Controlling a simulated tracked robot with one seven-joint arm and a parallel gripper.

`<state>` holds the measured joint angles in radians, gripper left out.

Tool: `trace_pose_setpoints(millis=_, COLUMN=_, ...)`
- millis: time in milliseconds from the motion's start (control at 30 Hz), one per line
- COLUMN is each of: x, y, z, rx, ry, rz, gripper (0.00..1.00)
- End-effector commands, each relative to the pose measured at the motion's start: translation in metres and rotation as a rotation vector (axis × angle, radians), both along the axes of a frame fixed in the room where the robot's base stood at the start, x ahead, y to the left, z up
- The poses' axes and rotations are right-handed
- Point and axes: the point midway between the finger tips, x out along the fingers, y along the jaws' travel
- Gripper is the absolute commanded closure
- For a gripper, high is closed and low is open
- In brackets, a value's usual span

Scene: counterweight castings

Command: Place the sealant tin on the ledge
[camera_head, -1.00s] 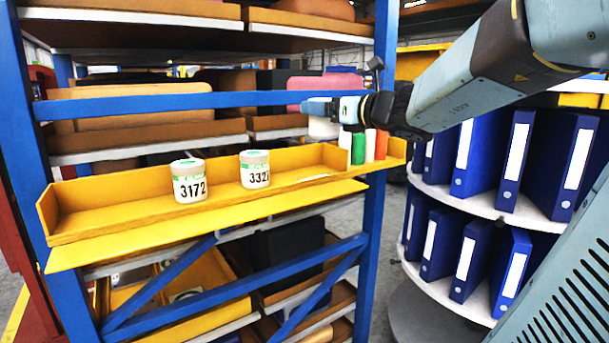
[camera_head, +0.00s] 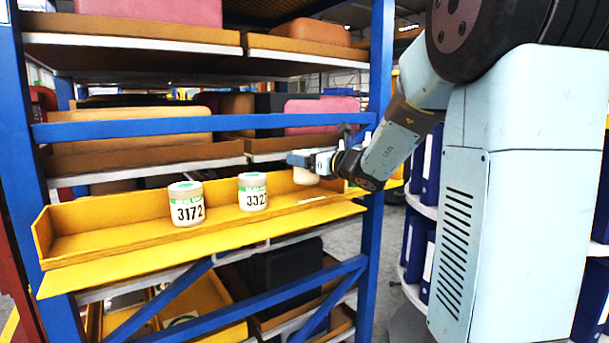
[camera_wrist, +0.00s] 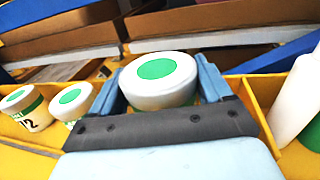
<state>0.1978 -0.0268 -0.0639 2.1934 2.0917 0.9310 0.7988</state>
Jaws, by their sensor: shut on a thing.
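My gripper (camera_wrist: 162,92) is shut on a white tin with a green disc on its lid (camera_wrist: 156,78), one finger on each side of it. In the head view the held tin (camera_head: 305,176) shows only in part under the fingers, at the right part of the yellow ledge (camera_head: 110,226). I cannot tell whether its base touches the ledge. Two similar tins stand upright on the ledge to its left: one marked 3172 (camera_head: 187,205) and one whose number reads about 332 (camera_head: 252,192).
A white bottle (camera_wrist: 296,100) stands close to the right of my gripper in the wrist view. A blue rack post (camera_head: 375,120) and a blue crossbar (camera_head: 200,126) frame the ledge. The ledge's left end is bare. Blue binders (camera_head: 418,240) stand at right.

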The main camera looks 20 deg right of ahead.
Motion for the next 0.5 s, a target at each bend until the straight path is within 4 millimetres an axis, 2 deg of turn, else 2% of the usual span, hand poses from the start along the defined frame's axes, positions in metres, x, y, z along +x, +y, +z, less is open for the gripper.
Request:
trace_pose_setpoints(millis=333, x=0.015, y=0.0, z=-0.017, rx=0.001, ry=0.0, rz=0.0, gripper=0.63)
trace_pose_setpoints(millis=500, x=0.014, y=0.0, z=-0.04, rx=0.002, ry=0.001, rz=0.0, gripper=0.63)
